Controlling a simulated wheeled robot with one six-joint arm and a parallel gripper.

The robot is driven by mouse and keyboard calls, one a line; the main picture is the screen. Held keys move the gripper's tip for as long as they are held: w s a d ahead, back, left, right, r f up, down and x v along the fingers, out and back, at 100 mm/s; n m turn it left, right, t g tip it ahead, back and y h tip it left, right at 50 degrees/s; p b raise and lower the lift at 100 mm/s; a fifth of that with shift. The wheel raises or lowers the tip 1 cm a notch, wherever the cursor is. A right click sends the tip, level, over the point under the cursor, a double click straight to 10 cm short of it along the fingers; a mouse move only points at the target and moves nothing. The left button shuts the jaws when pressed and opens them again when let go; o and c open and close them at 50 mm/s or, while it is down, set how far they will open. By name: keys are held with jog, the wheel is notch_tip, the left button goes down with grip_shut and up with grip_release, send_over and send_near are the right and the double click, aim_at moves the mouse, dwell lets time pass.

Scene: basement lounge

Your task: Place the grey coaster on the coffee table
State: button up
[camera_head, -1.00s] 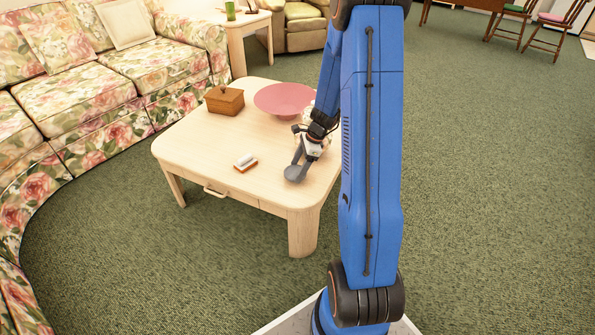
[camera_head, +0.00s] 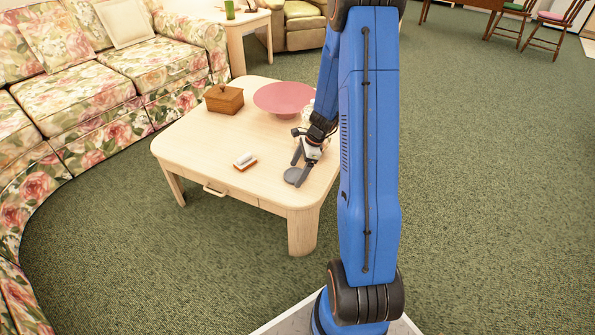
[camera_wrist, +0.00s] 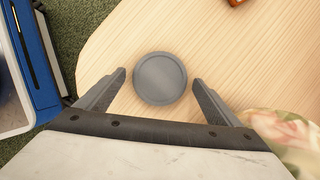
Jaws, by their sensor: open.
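The grey coaster (camera_head: 294,176) is a flat round disc lying on the light wood coffee table (camera_head: 200,150), near its right front part. It also shows in the wrist view (camera_wrist: 160,78), flat on the wood. My gripper (camera_head: 301,163) is just above and behind it in the head view. In the wrist view my gripper (camera_wrist: 158,82) has its two fingers spread on either side of the coaster, with a gap on each side, so it is open and holds nothing.
On the table stand a brown wooden box (camera_head: 224,99), a pink cake stand (camera_head: 284,98) and a small white and orange-brown item (camera_head: 245,161). A floral item (camera_wrist: 290,132) shows at the wrist view's lower right. A floral sofa (camera_head: 120,75) borders the table's left.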

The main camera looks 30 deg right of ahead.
jog(key=v, duration=1.2)
jog(key=s+a+r+n+h, duration=0.1)
jog(key=s+a+r+n, duration=0.45)
jog(key=a+r, duration=0.3)
jog(key=s+a+r+n+t+h, duration=0.1)
jog(key=s+a+r+n, duration=0.3)
jog(key=s, duration=0.3)
jog(key=s+a+r+n+t+h, duration=0.1)
jog(key=s+a+r+n, duration=0.3)
jog(key=s+n, duration=0.3)
jog(key=s+a+r+n+t+h, duration=0.1)
jog(key=s+a+r+n, duration=0.3)
jog(key=s, duration=0.5)
jog(key=shift+a+r+n, duration=0.3)
jog(key=shift+a+n, duration=0.05)
jog(key=shift+n, duration=0.8)
jog(key=shift+s, duration=0.15)
